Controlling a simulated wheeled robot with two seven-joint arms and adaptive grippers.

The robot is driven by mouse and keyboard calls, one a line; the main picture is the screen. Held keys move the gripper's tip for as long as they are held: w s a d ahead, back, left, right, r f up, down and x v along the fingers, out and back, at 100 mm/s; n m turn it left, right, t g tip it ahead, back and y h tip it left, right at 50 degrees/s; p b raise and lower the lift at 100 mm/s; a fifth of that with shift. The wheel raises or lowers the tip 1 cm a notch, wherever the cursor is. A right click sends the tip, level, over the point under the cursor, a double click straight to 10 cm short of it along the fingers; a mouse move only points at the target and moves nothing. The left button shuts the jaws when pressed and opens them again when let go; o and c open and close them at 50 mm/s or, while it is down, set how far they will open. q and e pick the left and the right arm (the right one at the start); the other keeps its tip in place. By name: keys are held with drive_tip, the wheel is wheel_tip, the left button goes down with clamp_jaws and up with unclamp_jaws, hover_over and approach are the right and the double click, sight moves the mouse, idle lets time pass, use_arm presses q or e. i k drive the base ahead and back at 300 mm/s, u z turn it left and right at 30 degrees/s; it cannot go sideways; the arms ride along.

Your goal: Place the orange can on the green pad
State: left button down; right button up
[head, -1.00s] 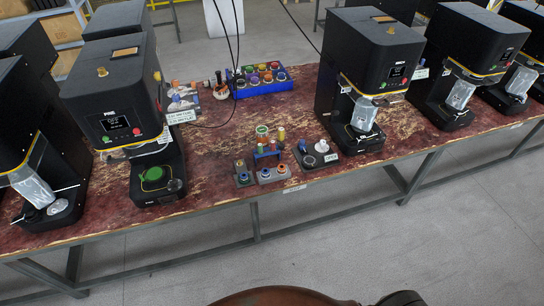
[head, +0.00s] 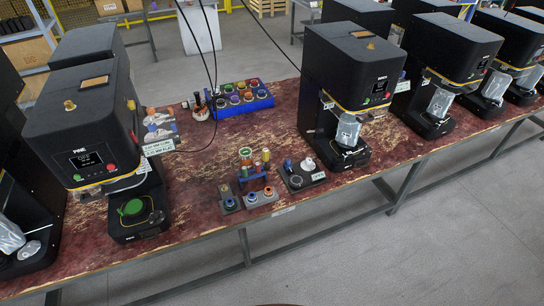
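A blue crate (head: 245,106) at the back of the bench holds several small round cans with different coloured tops. They are too small for me to single out the orange can with certainty. Neither of my grippers shows in the head view.
Several black seamers stand along the bench (head: 200,180), including one right of centre (head: 350,75). Small holders (head: 258,196) with coloured parts sit near the front edge, beside a dark tray (head: 302,177). Cables hang over the back. Bare bench lies between the left seamer and the holders.

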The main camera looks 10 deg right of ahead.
sight(134, 206)
drive_tip(key=z, duration=0.05)
drive_tip(key=i, duration=0.85)
drive_tip(key=u, duration=0.45)
